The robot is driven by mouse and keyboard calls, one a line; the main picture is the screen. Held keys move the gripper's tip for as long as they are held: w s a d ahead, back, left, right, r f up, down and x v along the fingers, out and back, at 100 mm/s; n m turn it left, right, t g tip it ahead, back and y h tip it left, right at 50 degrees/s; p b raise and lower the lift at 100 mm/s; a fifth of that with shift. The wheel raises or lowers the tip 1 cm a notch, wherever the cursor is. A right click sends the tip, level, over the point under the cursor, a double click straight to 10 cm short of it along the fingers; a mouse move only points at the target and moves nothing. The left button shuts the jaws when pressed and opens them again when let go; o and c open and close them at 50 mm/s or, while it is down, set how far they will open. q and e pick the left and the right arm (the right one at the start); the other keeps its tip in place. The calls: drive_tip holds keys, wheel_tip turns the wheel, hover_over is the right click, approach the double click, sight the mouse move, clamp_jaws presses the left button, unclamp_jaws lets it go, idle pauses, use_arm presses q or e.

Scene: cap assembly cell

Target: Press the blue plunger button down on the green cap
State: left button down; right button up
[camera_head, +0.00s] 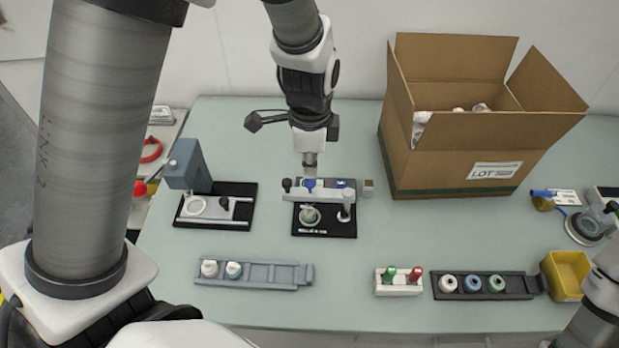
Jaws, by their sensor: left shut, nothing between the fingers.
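My left gripper (310,165) comes down from the top of the view and is shut with nothing in it. Its tip is directly above the blue plunger button (309,184) on the light grey bar of the press fixture; I cannot tell whether they touch. The fixture stands on a black base plate (325,231). Under the bar, a pale greenish round part (310,216) sits on the plate, possibly the green cap, partly hidden by the bar. My right gripper is not in view; only part of my right arm shows at the lower right edge.
A grey-blue device (188,165) on a black plate stands left. Front trays include a grey one (265,274), a white rack (399,289) with green and red parts, and a black one (518,285). An open cardboard box (455,150) and yellow bin (568,276) are right.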

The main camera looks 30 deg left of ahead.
sight(310, 181)
use_arm(q)
drive_tip(key=shift+f, duration=0.1)
drive_tip(key=shift+f+b, duration=0.45)
drive_tip(key=shift+f, duration=0.25)
drive_tip(key=shift+f+b, duration=0.5)
drive_tip(key=shift+f, duration=0.25)
drive_tip(key=shift+f+b, duration=0.4)
drive_tip(key=shift+f, duration=0.25)
drive_tip(key=shift+r, duration=0.1)
